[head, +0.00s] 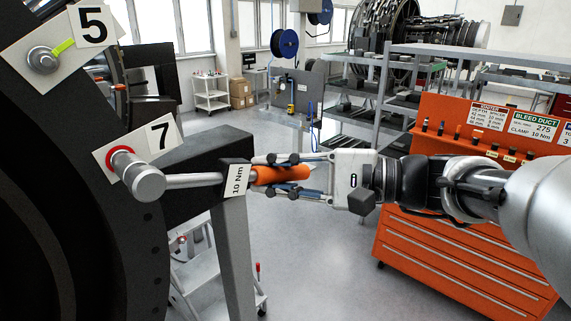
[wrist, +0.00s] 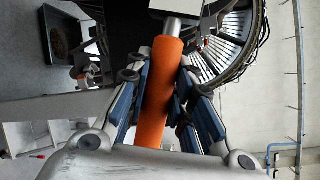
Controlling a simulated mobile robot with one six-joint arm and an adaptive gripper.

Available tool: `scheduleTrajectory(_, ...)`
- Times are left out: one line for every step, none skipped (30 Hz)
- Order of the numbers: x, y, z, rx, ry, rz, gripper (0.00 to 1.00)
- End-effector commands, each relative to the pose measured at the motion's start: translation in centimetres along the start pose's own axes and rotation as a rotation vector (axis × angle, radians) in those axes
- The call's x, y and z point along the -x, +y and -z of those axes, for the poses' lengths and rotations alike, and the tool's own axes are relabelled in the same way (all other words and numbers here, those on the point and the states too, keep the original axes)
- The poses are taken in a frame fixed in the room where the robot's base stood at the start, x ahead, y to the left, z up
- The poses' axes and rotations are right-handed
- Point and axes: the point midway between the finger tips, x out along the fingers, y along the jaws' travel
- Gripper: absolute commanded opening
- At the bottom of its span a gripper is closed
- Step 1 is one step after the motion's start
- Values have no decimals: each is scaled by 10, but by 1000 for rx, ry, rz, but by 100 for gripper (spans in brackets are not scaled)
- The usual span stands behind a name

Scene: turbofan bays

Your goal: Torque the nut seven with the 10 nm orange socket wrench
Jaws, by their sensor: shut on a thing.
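The orange-handled socket wrench (head: 281,175) carries a "10 Nm" tag (head: 236,180). My gripper (head: 285,175) is shut on its orange handle, which also shows between the fingers in the wrist view (wrist: 160,90). The wrench's silver shaft runs left to its round head (head: 140,179), which is at the nut by the number 7 plate (head: 152,143). A red ring (head: 118,158) shows around that spot. The nut itself is mostly hidden by the head, so I cannot tell how fully the socket sits on it.
The number 5 plate (head: 93,26) with a nut marked yellow-green (head: 62,47) is above, on the dark engine ring (head: 60,150). An orange tool cabinet (head: 460,255) stands at right, under my arm. Grey shelves (head: 470,55) stand behind. The floor between is clear.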

Motion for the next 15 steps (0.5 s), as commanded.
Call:
scheduleTrajectory(-1,-1,0,0,-1,2,0)
scheduleTrajectory(-1,-1,0,0,-1,2,0)
scheduleTrajectory(-2,-2,0,0,-1,2,0)
scheduleTrajectory(-2,-2,0,0,-2,2,0)
scheduleTrajectory(-3,-2,0,0,-2,2,0)
scheduleTrajectory(-3,-2,1,0,-2,2,0)
scheduleTrajectory(-4,-2,1,0,-2,2,0)
scheduleTrajectory(-4,-2,1,0,-2,2,0)
scheduleTrajectory(-4,-2,1,0,-2,2,0)
scheduleTrajectory(-5,-2,2,0,-2,2,0)
scheduleTrajectory(-5,-2,2,0,-2,2,0)
scheduleTrajectory(-6,-3,2,0,-1,2,0)
scheduleTrajectory(-6,-3,2,0,-1,2,0)
scheduleTrajectory(-7,-3,2,0,-1,2,0)
scheduleTrajectory(-7,-3,3,0,-1,2,0)
